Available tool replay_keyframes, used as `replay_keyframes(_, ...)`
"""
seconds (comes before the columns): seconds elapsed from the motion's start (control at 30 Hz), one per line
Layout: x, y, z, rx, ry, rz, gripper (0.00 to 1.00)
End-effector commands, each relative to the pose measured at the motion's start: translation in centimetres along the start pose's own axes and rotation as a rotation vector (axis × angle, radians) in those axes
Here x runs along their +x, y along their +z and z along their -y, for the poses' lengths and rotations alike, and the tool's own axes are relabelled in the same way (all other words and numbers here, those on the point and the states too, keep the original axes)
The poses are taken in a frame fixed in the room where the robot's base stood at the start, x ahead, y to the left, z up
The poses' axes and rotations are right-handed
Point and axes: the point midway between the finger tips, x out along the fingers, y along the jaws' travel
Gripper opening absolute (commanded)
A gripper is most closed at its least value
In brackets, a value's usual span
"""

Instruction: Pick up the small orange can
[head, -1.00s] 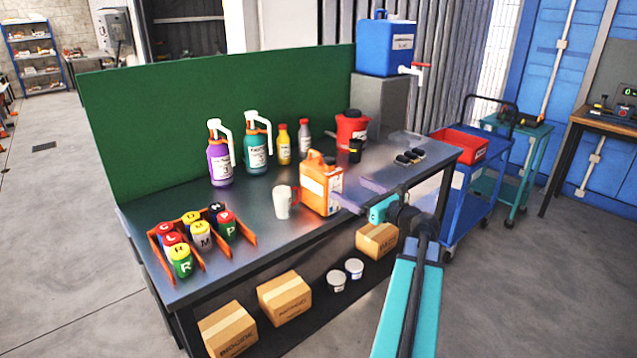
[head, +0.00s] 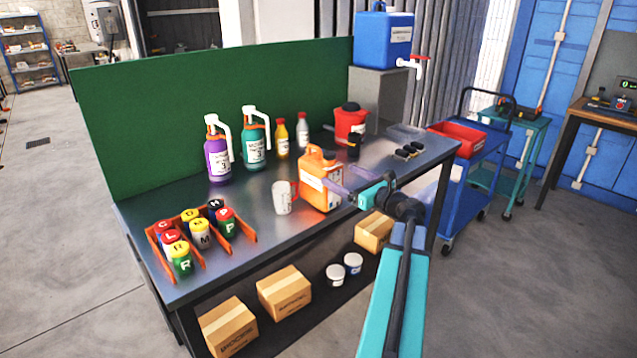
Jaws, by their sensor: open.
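The small orange can (head: 317,182) is a jerrycan-shaped container with a white label. It stands upright on the metal workbench (head: 245,240), just right of a white measuring jug (head: 284,198). My gripper (head: 343,184) is at the can's right side, with its pale purple fingers pointing left toward it. The fingers are apart, and one overlaps the can's right edge in the picture. I cannot tell whether they touch it.
Purple (head: 218,160) and teal (head: 254,145) pump bottles stand behind the can. A red container (head: 350,122) is behind it to the right, near small black caps (head: 408,151). An orange rack (head: 200,262) of lettered bottles is at front left. A green panel (head: 200,120) backs the bench.

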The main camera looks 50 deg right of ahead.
Motion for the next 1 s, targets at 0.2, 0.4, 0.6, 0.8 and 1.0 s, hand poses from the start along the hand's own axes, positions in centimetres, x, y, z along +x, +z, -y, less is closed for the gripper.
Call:
replay_keyframes(0.2,3.3,0.1,0.1,0.000,0.002,0.000,0.88)
replay_keyframes(0.4,5.4,0.0,0.2,0.001,0.000,0.000,0.88)
replay_keyframes(0.6,5.8,0.0,0.1,0.000,-0.002,0.000,0.88)
replay_keyframes(0.8,5.8,0.0,0.1,0.000,-0.002,0.000,0.88)
replay_keyframes(1.0,6.5,0.1,0.3,0.001,-0.002,0.000,0.88)
